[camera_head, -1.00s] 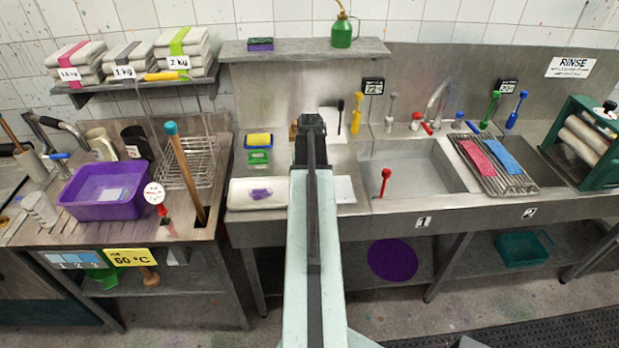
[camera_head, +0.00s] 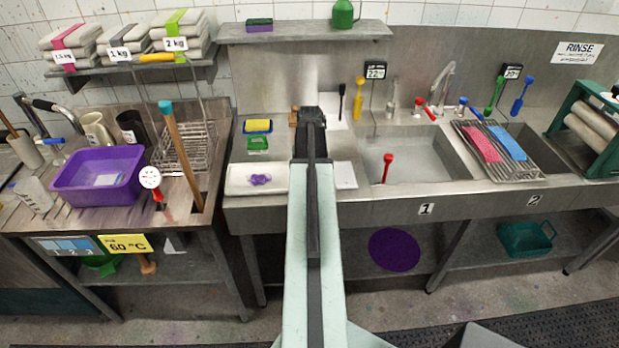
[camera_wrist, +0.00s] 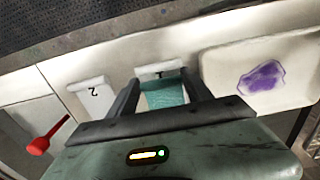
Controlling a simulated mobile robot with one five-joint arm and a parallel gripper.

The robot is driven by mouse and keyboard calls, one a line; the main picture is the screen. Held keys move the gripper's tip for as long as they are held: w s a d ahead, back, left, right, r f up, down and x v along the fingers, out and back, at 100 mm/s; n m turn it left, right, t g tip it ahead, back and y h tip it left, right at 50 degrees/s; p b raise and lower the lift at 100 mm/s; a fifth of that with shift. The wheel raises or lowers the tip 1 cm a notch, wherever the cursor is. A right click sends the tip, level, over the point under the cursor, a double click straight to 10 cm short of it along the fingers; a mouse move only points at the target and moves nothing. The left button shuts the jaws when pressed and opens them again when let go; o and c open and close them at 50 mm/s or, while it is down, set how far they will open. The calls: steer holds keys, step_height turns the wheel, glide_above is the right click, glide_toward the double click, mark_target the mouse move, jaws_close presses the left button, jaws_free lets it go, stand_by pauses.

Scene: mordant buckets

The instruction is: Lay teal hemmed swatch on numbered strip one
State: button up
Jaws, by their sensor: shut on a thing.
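My gripper (camera_wrist: 163,88) is shut on the teal hemmed swatch (camera_wrist: 164,95), which shows between the two fingers in the wrist view. Numbered strip one (camera_wrist: 160,70) is a white strip with a "1", just beyond the swatch and partly covered by it. I cannot tell whether they touch. A white strip marked "2" (camera_wrist: 92,95) lies to the left of it. In the head view my gripper (camera_head: 310,118) is over the counter, and my arm hides the swatch and strip one. Strip two (camera_head: 345,176) shows right of my arm.
A white tray with a purple stain (camera_head: 257,188) lies left of my arm. A sink (camera_head: 415,165) with a red-handled tool (camera_head: 387,166) is to the right. A rack (camera_head: 522,172) holds a pink and a blue cloth. A purple tub (camera_head: 75,185) stands on the left bench.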

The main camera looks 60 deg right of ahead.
steer(key=shift+f, duration=0.55)
steer(key=shift+s+a, duration=0.15)
steer(key=shift+a, duration=0.05)
steer(key=shift+b, duration=0.3)
steer(key=o, duration=1.4)
step_height(320, 180, up, 8)
steer(key=p, duration=0.8)
steer(key=shift+r, duration=0.1)
steer(key=shift+w, duration=0.2)
